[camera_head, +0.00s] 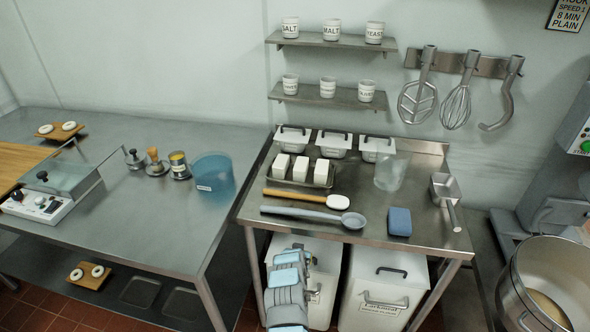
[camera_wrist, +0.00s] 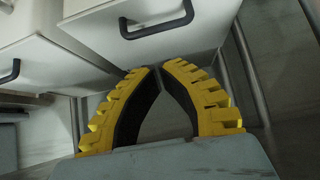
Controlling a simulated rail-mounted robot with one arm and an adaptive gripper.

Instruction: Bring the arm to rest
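My arm (camera_head: 287,296), pale blue and grey, is folded low in front of the steel worktable (camera_head: 225,237) and hides part of the left white bin (camera_head: 323,260). My gripper (camera_wrist: 160,68) shows in the wrist view with black fingers and ribbed yellow backs. The fingertips come together with only a thin gap, and nothing is held between them. The fingertips appear just in front of a white bin with a black handle (camera_wrist: 157,30). I cannot make out the fingers in the head view.
The right white bin (camera_head: 382,290) stands under the table. A blue sponge (camera_head: 399,222), a spoon (camera_head: 315,216) and a scoop (camera_head: 445,187) lie on the tabletop. A large steel kettle (camera_head: 513,290) stands at the right. A second table (camera_head: 150,225) is at the left.

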